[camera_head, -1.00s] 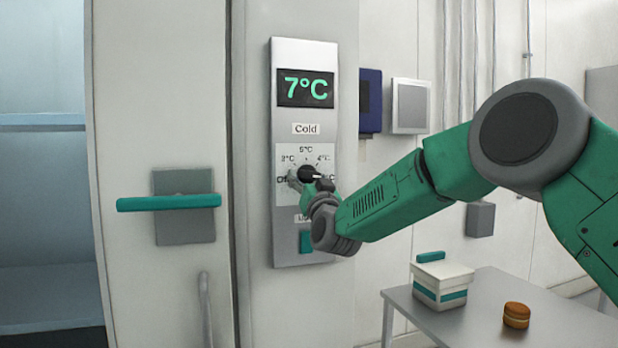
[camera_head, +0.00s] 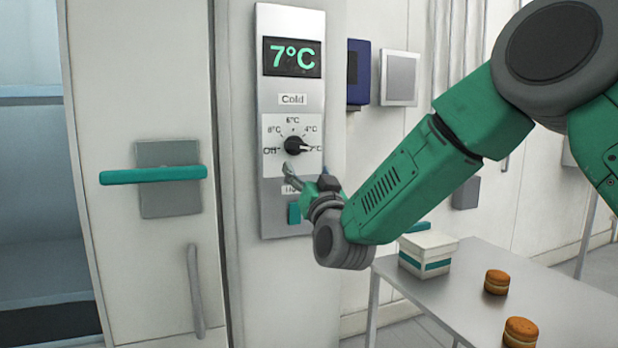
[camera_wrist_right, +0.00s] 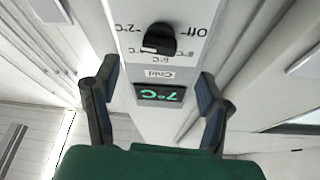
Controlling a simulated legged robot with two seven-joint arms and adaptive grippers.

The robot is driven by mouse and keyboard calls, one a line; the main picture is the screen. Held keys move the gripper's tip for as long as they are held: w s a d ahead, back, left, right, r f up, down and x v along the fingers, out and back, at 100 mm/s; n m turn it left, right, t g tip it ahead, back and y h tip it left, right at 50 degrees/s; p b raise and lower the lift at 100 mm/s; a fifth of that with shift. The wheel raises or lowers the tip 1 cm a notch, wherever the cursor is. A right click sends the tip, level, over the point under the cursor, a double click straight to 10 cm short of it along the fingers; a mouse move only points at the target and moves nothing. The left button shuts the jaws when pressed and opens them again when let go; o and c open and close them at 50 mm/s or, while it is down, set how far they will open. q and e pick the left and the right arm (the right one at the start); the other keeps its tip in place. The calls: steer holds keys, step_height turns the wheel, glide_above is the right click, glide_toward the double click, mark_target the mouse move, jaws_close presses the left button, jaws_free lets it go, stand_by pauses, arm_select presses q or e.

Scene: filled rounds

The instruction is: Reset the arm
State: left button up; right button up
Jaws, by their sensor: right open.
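My right arm comes in from the right in the head view. Its gripper (camera_head: 308,180) is in front of the lower part of the control panel (camera_head: 270,215), just below the black knob (camera_head: 296,144). In the right wrist view the gripper's fingers (camera_wrist_right: 155,98) are spread apart with nothing between them, and the knob (camera_wrist_right: 160,39) is beyond their tips, clear of them. The display (camera_head: 292,57) reads 7°C, and the knob's white mark points to the right. My left gripper is not in view.
A cold-room door with a teal handle (camera_head: 153,175) is at left. A grey table (camera_head: 470,262) at lower right bears a white and teal box (camera_head: 428,254) and two round pastries (camera_head: 497,282). A blue box (camera_head: 358,73) and a grey plate (camera_head: 399,78) are on the wall.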

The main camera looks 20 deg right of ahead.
steer(key=shift+s+f, duration=0.3)
steer(key=shift+s, duration=0.35)
steer(key=s+f+n+g+y, duration=0.1)
steer(key=s+f+g, duration=0.25)
steer(key=f, duration=0.85)
steer(key=s+f+n+g, duration=0.1)
steer(key=s+f+g, duration=0.3)
steer(key=f, duration=0.8)
steer(key=s+f+n+g+y, duration=0.1)
steer(key=s+f+g, duration=0.3)
steer(key=f, duration=0.8)
steer(key=s+d+f+g, duration=0.2)
steer(key=s+f+g, duration=0.2)
steer(key=s+f, duration=1)
steer(key=s+d+f+g, duration=0.1)
steer(key=s+d+g, duration=0.1)
steer(key=s, duration=0.8)
steer(key=s+d+f+g+h, duration=0.1)
steer(key=s+g, duration=0.3)
steer(key=s, duration=0.7)
steer(key=shift+s+d+f, duration=0.2)
steer(key=shift+d+f, duration=0.25)
steer(key=shift+f, duration=0.35)
